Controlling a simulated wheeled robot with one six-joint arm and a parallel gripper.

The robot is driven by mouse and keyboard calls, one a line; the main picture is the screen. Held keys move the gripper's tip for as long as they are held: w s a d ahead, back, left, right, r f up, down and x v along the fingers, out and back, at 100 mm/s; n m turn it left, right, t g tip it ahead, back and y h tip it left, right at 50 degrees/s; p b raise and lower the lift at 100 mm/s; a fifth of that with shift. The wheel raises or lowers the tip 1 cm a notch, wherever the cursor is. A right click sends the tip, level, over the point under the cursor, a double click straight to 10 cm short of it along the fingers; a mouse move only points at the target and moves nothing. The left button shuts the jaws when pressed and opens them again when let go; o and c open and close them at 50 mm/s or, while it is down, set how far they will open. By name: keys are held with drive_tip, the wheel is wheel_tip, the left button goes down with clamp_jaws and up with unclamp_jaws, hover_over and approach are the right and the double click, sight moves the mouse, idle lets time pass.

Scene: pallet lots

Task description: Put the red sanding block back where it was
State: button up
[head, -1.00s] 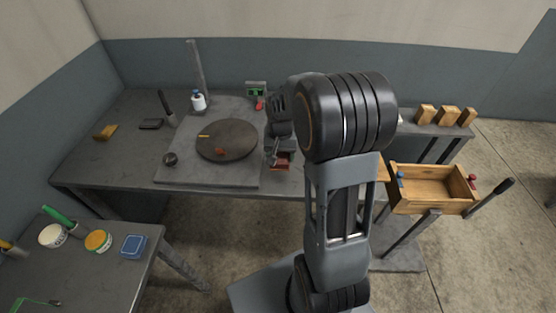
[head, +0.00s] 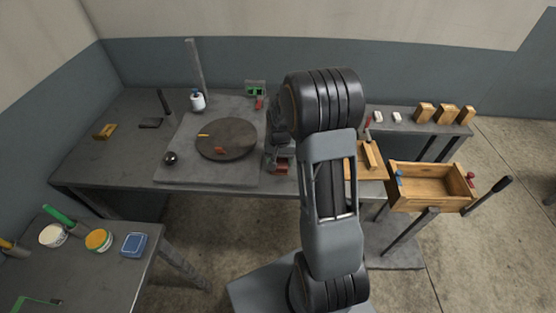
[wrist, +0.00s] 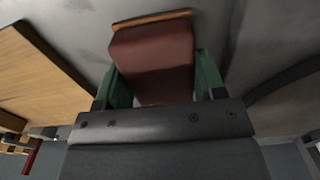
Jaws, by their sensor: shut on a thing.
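The red sanding block (wrist: 152,55) sits between the green fingers of my gripper (wrist: 155,80) in the wrist view. It has a dark red body and a thin wooden strip along its far edge. In the head view the block (head: 281,168) shows low under my gripper (head: 279,160), near the front edge of the grey workbench (head: 120,165), just right of the slab with the round turntable. My gripper is shut on the block. I cannot tell whether the block touches the bench top. My arm hides part of the bench behind it.
A dark turntable (head: 227,140) lies left of my gripper. A wooden board (head: 368,160) is on the right, and an open wooden drawer (head: 430,187) is beyond it. A green-fronted box (head: 255,88) stands at the back. The bench's left front is clear.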

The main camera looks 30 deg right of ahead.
drive_tip(key=shift+f, duration=0.15)
drive_tip(key=o, duration=0.9)
wheel_tip(320, 180, up, 12)
drive_tip(key=s+a+r+n+t, duration=0.2)
drive_tip(key=s+a, duration=0.3)
drive_tip(key=s, duration=0.3)
drive_tip(key=s+a+r+n+t, duration=0.1)
drive_tip(key=s+a+r+n, duration=0.2)
drive_tip(key=s, duration=0.5)
drive_tip(key=shift+a+r+n+t, duration=0.4)
drive_tip(key=shift+a+n, duration=0.1)
drive_tip(key=shift+a, duration=0.65)
